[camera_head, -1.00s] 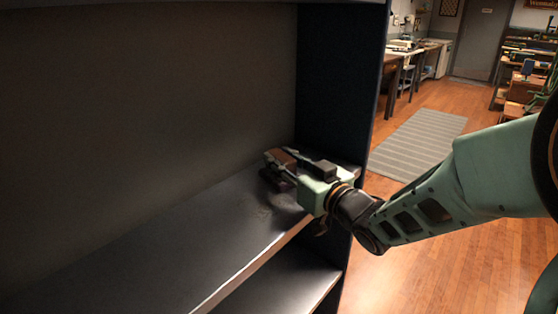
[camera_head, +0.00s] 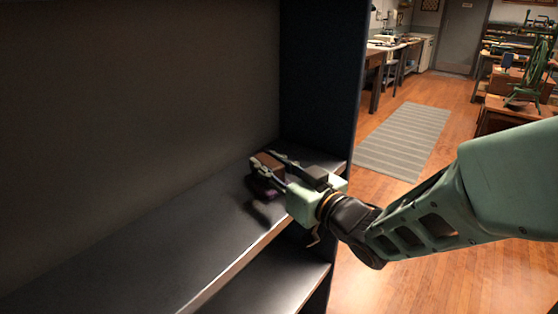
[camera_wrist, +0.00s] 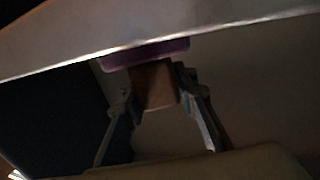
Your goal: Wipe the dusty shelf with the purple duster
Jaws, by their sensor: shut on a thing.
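The dark shelf board (camera_head: 130,240) runs from lower left to the tall side panel. The duster has a brown block handle (camera_head: 268,160) and a purple underside (camera_head: 262,184). It is at the shelf's right end, close to the side panel. My gripper (camera_head: 272,166) is shut on the brown handle, and the purple side faces the board. In the wrist view the brown handle (camera_wrist: 153,85) sits between the fingers, and the purple pad (camera_wrist: 150,52) lies along a pale surface. I cannot tell whether the pad touches the board. No clear dust shows on the visible board.
The side panel (camera_head: 320,85) stands just right of the duster. A lower shelf (camera_head: 270,285) is below. The upper board's left stretch is bare. A striped rug (camera_head: 404,140), benches and a green machine (camera_head: 530,85) are beyond on the wooden floor.

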